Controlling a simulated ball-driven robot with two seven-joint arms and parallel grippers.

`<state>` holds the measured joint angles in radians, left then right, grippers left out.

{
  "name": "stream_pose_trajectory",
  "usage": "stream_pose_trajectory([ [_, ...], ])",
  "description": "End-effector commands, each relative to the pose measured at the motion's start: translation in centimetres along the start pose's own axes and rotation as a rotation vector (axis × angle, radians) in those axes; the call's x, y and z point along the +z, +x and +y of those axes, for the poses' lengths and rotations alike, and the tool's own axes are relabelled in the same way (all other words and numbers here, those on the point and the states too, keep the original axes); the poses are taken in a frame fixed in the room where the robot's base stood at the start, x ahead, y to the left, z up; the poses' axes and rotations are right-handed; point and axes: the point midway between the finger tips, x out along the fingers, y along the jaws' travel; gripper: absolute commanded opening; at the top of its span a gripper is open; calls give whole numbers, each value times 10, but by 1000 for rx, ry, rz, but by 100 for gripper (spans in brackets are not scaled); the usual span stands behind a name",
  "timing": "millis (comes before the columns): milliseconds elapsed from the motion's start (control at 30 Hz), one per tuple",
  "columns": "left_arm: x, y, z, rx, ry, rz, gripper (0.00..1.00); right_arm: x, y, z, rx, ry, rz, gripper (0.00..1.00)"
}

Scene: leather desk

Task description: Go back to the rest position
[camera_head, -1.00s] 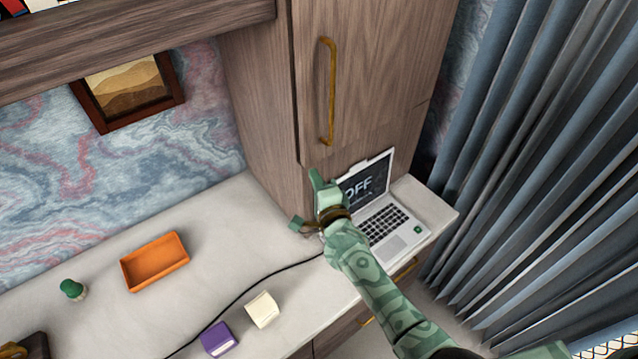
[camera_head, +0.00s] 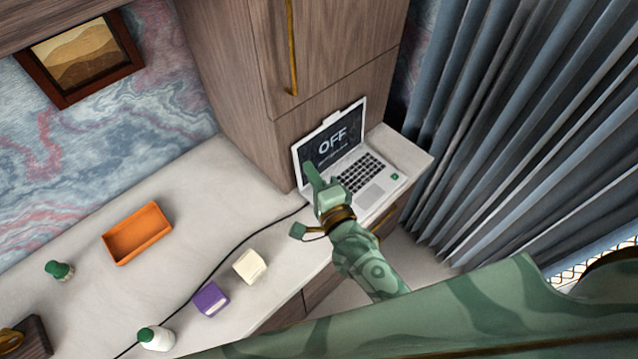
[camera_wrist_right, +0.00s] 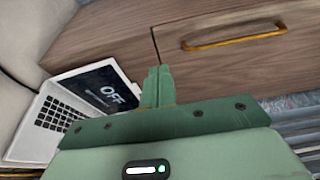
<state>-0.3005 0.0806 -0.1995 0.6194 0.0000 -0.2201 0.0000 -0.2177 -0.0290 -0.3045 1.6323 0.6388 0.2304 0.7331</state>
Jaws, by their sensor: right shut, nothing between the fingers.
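My right gripper (camera_head: 312,174) is shut and empty. In the head view it is in front of the open laptop (camera_head: 376,188), overlapping the lower left part of its screen. I cannot tell from this view how far apart they are. The laptop's dark screen reads "OFF". In the right wrist view the fingers (camera_wrist_right: 158,85) are together with nothing between them, and the laptop (camera_wrist_right: 62,112) is to their left. My left gripper is out of view.
The desk holds an orange tray (camera_head: 137,248), a cream block (camera_head: 250,266), a purple block (camera_head: 210,298), a white bottle (camera_head: 157,338) and a green-capped bottle (camera_head: 59,270). A black cable (camera_head: 237,246) crosses it. A wooden cabinet (camera_head: 340,45) stands behind; curtains (camera_head: 500,110) hang right.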

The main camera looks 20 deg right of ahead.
Motion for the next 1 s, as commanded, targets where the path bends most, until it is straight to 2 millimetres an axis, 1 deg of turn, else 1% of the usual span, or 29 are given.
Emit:
stream_pose_trajectory([
  [33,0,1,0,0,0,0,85,0,-11,1,2,0,0,0],
  [100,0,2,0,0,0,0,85,0,-22,1,1,0,0,0],
  [200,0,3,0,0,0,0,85,0,-33,1,0,-2,0,0],
  [300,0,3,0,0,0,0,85,0,-38,0,0,-1,0,0],
  [433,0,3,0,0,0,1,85,0,-39,0,0,-18,-1,0],
  [467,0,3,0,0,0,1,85,1,-39,1,4,-42,-6,0],
  [500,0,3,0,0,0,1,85,4,-39,5,18,-113,-23,0],
  [533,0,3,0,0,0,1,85,8,-42,17,48,-189,-45,0],
  [567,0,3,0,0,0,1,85,11,-45,32,82,-258,-67,0],
  [667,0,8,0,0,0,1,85,17,-64,104,228,-514,-170,0],
  [700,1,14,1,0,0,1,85,17,-76,139,291,-615,-221,0],
  [767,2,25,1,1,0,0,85,16,-99,194,384,-757,-306,0],
  [800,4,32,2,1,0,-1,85,13,-115,229,444,-845,-366,0],
  [867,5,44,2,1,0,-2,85,8,-143,278,527,-961,-460,0],
  [900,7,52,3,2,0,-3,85,3,-163,309,581,-1033,-526,0],
  [967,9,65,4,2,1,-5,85,-5,-196,355,658,-1129,-630,0],
  [1000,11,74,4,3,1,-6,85,-11,-220,383,708,-1186,-702,0],
])
